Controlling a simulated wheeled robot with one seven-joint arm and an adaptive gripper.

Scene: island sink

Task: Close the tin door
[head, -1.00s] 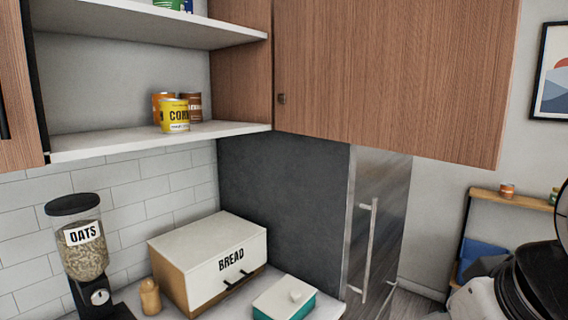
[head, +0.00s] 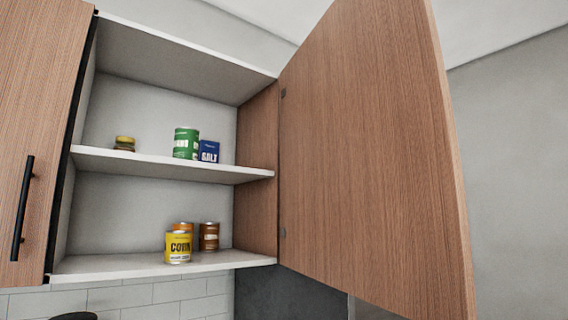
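The wooden cabinet door (head: 365,150) on the right stands wide open, hinged at the right side of the upper cabinet. Inside the cabinet, a yellow corn tin (head: 178,247), an orange tin (head: 183,228) and a brown tin (head: 209,237) stand on the bottom shelf (head: 120,267). A green tin (head: 186,143), a blue salt box (head: 209,151) and a low jar (head: 124,143) stand on the upper shelf (head: 150,163). My gripper is not in view.
A shut wooden door (head: 40,120) with a black handle (head: 22,208) is at the left. White tiles (head: 140,297) and a dark panel (head: 285,293) show below the cabinet. The grey wall (head: 510,180) right of the open door is bare.

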